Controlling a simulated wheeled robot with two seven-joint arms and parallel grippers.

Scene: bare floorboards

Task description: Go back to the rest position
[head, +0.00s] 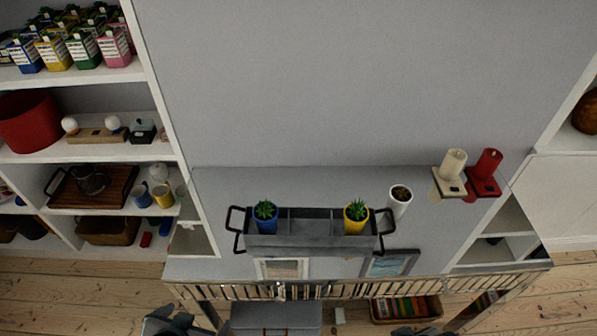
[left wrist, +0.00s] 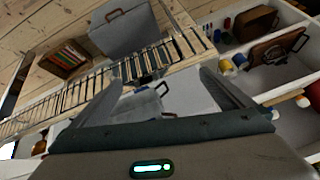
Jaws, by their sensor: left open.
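My left gripper (head: 178,323) shows at the bottom edge of the head view, left of centre, in front of the railing. In the left wrist view its two fingers (left wrist: 165,92) stand wide apart with nothing held between them. Beyond the fingers are the grey surface and the railing. A small dark part at the bottom edge of the head view, right of centre, looks like my right gripper (head: 412,331). It is mostly cut off, so its jaws cannot be made out.
A grey planter tray (head: 295,242) with two potted plants stands on the grey-topped unit, beside a white pot (head: 399,203). A slatted railing (head: 350,288) runs along the front. Filled shelves (head: 100,150) stand at left.

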